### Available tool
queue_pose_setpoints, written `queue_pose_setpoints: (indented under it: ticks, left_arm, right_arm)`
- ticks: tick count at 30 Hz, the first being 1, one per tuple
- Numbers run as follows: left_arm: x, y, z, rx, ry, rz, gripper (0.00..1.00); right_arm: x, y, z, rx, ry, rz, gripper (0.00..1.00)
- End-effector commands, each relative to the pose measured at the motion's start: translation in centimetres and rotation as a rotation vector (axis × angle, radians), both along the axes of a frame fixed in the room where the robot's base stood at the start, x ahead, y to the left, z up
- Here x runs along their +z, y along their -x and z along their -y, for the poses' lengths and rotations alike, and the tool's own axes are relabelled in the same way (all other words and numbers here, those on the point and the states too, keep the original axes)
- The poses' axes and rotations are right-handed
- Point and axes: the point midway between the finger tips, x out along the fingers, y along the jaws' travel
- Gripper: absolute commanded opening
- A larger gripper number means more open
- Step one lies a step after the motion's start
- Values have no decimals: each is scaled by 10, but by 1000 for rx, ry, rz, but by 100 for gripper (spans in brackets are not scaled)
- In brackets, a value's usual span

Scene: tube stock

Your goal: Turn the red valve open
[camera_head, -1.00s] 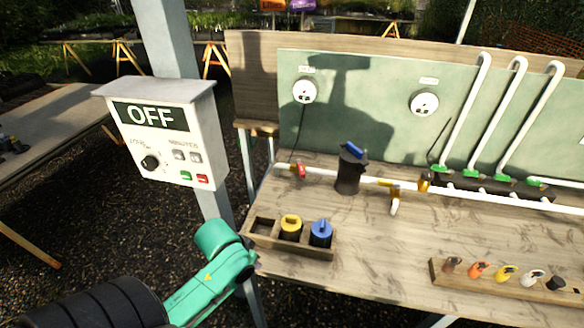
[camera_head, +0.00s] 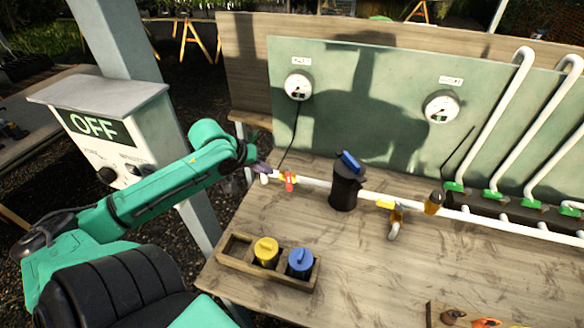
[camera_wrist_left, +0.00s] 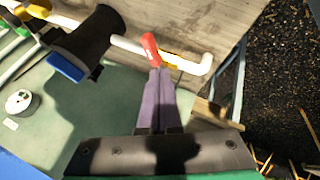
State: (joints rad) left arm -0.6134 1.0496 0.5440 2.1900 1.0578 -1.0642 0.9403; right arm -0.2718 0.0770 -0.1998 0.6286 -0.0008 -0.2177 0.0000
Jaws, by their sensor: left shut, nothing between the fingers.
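The red valve (camera_head: 289,181) is a small red handle on the white pipe at the left end of the bench. In the left wrist view the red handle (camera_wrist_left: 150,48) lies aslant across the pipe, near its elbow. My left gripper (camera_head: 264,168) is just left of the valve in the head view. In the left wrist view its purple-grey fingers (camera_wrist_left: 160,72) are closed together and empty, with the tips at the handle's lower end. I cannot tell whether they touch it. My right gripper is not in view.
A black filter with a blue top (camera_head: 346,184) stands on the pipe right of the valve. A yellow valve (camera_head: 391,206) is farther right. A wooden tray (camera_head: 232,258) holds yellow and blue caps. A control box reading OFF (camera_head: 95,125) is at left. Gauges (camera_head: 298,87) hang on the green panel.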

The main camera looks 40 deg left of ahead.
Motion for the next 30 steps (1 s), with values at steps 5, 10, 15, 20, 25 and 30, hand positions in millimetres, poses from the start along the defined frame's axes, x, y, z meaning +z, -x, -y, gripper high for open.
queue_pose_setpoints:
  ticks: [5,10,15,20,25,30]
  left_arm:
    - [-17,-12,1,-2,-5,-2,0]
    - [-51,-33,5,-5,-9,0,0]
    - [-78,-51,9,-6,-5,4,0]
    - [-83,-56,9,-2,-4,1,0]
    - [-81,-57,9,1,-1,-1,0]
    - [-80,-57,10,0,-2,-1,0]
  right_arm:
    - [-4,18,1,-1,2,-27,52]
    - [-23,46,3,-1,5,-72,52]
    - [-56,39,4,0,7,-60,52]
    - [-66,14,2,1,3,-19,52]
    - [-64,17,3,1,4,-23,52]
    - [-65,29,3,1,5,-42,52]
